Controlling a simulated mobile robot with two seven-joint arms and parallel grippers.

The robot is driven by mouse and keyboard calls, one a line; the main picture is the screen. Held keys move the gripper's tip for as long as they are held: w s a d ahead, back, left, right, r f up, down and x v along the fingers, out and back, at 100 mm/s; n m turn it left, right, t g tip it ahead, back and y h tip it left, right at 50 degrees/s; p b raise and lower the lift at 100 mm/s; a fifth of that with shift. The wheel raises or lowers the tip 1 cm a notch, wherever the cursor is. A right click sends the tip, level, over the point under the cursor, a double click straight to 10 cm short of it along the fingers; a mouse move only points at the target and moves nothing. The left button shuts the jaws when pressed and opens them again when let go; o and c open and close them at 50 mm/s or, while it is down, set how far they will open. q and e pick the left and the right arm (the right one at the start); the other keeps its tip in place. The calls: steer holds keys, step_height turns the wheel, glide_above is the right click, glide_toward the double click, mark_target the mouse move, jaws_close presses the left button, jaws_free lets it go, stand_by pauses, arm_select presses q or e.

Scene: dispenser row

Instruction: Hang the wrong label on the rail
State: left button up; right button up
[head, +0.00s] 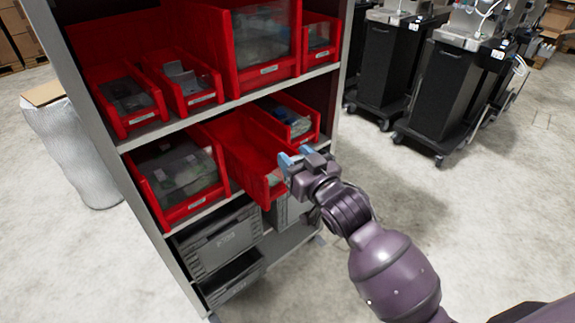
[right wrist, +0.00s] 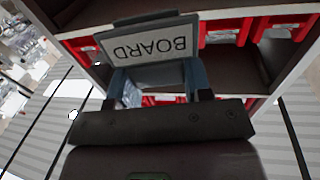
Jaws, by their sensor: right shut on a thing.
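My right gripper (head: 297,160) is shut on a label in front of the shelf, by the pulled-out red bin (head: 245,150) on the middle shelf. In the right wrist view, the label (right wrist: 150,46) is a pale plate with a dark frame. It reads "BOARD", upside down in that view, and sits between the two fingers of the gripper (right wrist: 158,77). In the head view I cannot make out the label at the fingertips. I cannot pick out a separate rail for sure. My left gripper is not in view.
The grey shelf (head: 235,101) holds several red bins with small labels on their fronts. Grey crates (head: 218,240) stand below. A pale wrapped bin (head: 75,150) stands left of the shelf. Black wheeled carts (head: 440,90) stand at the back right.

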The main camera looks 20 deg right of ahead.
arm_select(q)
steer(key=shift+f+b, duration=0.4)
steer(key=shift+b, duration=0.2)
arm_select(e)
steer(key=w+r+n+g+y, duration=0.1)
steer(key=w+r+n+y, duration=0.1)
steer(key=w+r, duration=0.8)
steer(key=shift+w+d+r+y, duration=0.3)
steer(key=shift+w+d+y, duration=0.15)
steer(key=shift+w, duration=0.35)
step_height(320, 180, down, 18)
steer(key=b, duration=0.4)
steer(key=shift+f, duration=0.15)
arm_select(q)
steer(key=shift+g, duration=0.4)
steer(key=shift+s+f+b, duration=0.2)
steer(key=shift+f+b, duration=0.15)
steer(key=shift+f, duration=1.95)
arm_select(e)
steer(key=shift+f, duration=0.7)
steer(key=shift+f, duration=0.1)
